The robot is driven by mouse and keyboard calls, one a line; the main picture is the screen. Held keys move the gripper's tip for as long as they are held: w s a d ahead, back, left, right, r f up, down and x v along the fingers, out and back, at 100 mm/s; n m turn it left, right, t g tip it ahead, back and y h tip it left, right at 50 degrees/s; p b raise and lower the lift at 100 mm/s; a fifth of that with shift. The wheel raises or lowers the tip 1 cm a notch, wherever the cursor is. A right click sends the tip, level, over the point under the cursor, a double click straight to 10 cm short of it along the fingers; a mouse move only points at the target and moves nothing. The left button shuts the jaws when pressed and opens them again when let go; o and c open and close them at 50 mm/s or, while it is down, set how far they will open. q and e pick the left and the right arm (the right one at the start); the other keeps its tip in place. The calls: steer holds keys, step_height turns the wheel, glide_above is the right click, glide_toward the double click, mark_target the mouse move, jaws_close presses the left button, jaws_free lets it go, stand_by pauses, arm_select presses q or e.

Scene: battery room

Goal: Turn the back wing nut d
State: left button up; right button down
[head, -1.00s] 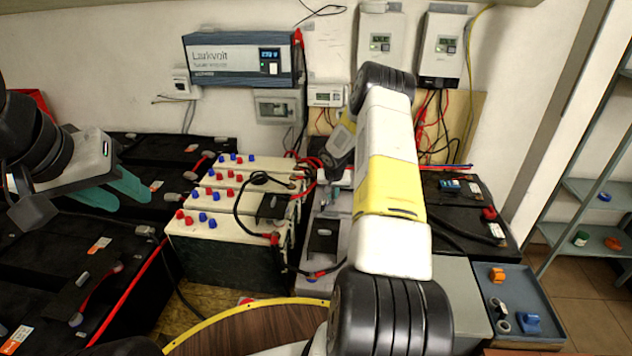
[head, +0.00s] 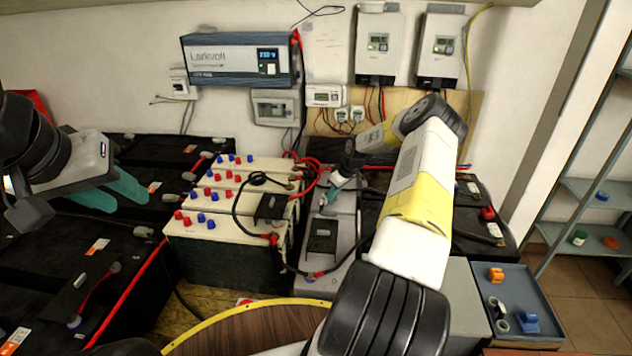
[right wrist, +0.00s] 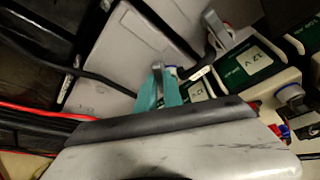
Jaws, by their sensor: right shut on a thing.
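The grey battery (head: 336,262) stands right of the cream batteries. My right gripper (head: 334,187) reaches down to its back end. In the right wrist view its teal fingers (right wrist: 158,94) stand on both sides of a small grey wing nut (right wrist: 157,70), shut on it. The fingers hide part of the nut and its post. I see no letter on it. A second grey clamp-like piece (right wrist: 216,30) with a black cable lies further along, apart from the fingers. My left gripper (head: 118,192) is open and empty above the black batteries at the left.
Cream batteries (head: 222,232) with red and blue caps stand left of the grey one, black batteries (head: 475,212) to its right. Red and black cables (head: 312,172) run close to my right gripper. A blue-grey tray (head: 545,318) with small parts is front right.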

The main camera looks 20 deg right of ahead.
steer(key=n, duration=0.1)
steer(key=n+g+y, duration=0.1)
steer(key=n, duration=0.1)
steer(key=shift+w+d+n, duration=0.15)
steer(key=shift+d+n, duration=0.05)
steer(key=shift+n, duration=0.1)
steer(key=shift+w+d+n+g+y, duration=0.1)
steer(key=shift+n+g+y, duration=0.35)
steer(key=shift+n, duration=1.25)
steer(key=c, duration=1.5)
jaws_free()
steer(key=shift+v, duration=3.85)
